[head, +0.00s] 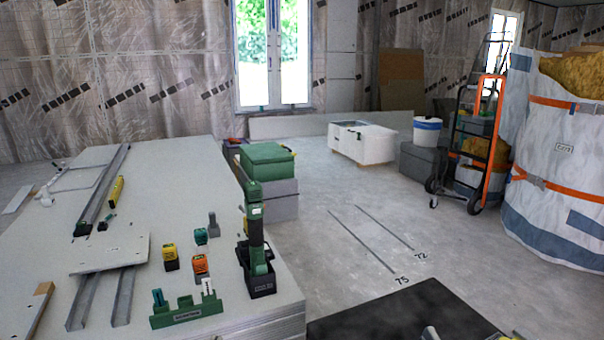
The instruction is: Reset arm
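Neither of my grippers can be made out in the head view, so what they hold is hidden. No arm comes in from the left or the right side. A small grey part shows at the bottom edge, right of centre, cut off by the frame; I cannot tell what it is. A large stack of pale panels (180,190) fills the left, with tools lying on its top.
On the stack stand a green and black power tool (256,240), a green holder (186,315) and metal channels (86,300). Green and grey cases (268,162) stand behind it. A hand truck (475,140) and big white bags (560,170) are right. The middle floor is clear.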

